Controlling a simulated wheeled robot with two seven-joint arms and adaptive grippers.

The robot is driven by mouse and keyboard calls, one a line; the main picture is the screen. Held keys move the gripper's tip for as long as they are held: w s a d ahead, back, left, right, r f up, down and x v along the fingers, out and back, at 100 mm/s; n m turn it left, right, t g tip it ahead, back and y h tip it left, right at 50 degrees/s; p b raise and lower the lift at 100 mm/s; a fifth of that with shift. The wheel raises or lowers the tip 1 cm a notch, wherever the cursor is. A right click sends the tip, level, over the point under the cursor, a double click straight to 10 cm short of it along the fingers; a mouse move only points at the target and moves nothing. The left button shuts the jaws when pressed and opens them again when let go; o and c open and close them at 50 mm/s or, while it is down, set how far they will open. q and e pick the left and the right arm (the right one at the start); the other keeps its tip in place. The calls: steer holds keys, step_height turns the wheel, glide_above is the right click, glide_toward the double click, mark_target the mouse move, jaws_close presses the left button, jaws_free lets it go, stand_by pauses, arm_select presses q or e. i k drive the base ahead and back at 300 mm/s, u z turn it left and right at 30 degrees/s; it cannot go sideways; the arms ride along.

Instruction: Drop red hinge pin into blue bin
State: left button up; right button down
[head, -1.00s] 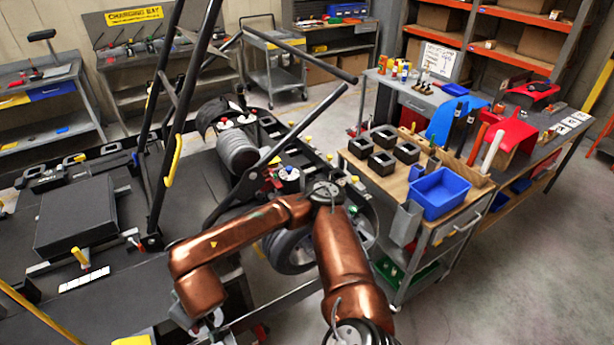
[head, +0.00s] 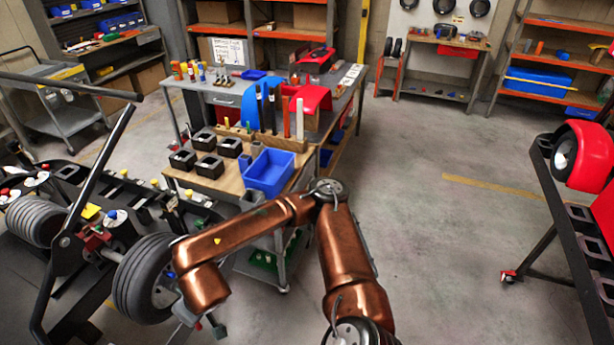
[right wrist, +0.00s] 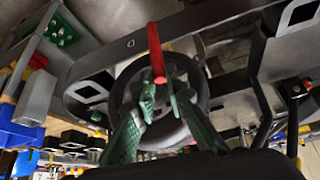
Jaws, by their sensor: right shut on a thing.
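The blue bin (head: 264,186) is an open box on the front corner of the wooden-topped cart. It stands above and right of the hand in the picture, apart from it. My left gripper is out of view.
Several black square holders (head: 205,166) stand on the cart left of the bin. A kart wheel (head: 142,280) on a dark stand is close beside my right forearm. A stand with a red fender (head: 585,155) is at far right. Open floor lies between.

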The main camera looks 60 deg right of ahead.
mark_target(271, 173)
steer(key=z, duration=1.75)
steer(key=i, duration=0.5)
steer(key=u, duration=0.1)
steer(key=k, duration=0.45)
steer(key=z, duration=0.8)
steer(key=i, duration=1.5)
steer(key=u, duration=2)
steer(key=i, duration=0.25)
